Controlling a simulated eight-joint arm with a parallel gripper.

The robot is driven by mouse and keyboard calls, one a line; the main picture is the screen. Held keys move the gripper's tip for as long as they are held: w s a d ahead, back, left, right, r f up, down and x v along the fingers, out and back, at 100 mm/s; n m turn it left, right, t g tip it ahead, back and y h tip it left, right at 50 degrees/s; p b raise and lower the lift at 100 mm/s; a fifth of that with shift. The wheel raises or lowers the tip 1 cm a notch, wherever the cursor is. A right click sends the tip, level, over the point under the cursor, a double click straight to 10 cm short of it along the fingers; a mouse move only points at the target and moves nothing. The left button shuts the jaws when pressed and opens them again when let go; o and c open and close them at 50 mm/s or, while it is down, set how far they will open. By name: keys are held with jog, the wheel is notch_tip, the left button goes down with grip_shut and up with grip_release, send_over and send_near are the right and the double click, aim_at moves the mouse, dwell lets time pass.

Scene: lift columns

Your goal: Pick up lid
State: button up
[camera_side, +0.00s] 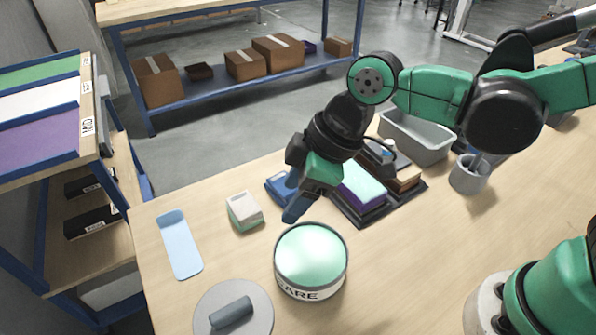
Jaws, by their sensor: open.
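The lid (255,300) is a flat grey disc with a darker grey bar handle across its top. It lies on the wooden table at the front, cut off by the bottom edge of the picture. A round tin (310,255) with a pale green top and the letters "ARE" on its side stands to the right of the lid. My gripper (296,212) is open and points down above the table, just behind the tin and up and to the right of the lid. Nothing shows between its fingers, though one finger is partly hidden.
A light blue flat piece (180,246) and a small green-and-white box (244,212) lie left of my gripper. The table's right side is mostly clear.

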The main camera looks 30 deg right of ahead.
aim_at(230, 309)
jog(key=s+a+f+n+g, duration=0.1)
jog(key=a+n, duration=0.1)
jog(key=a, duration=0.1)
jog(key=s+a+f+n+g, duration=0.1)
jog(key=s+a+f+n, duration=0.1)
jog(key=a, duration=0.1)
jog(key=s+a+f+n+g, duration=0.1)
jog(key=a+n, duration=0.1)
jog(key=a, duration=0.2)
jog(key=shift+s+f+n, duration=0.3)
jog(key=shift+y, duration=0.3)
jog(key=shift+x, duration=2.7)
grip_shut()
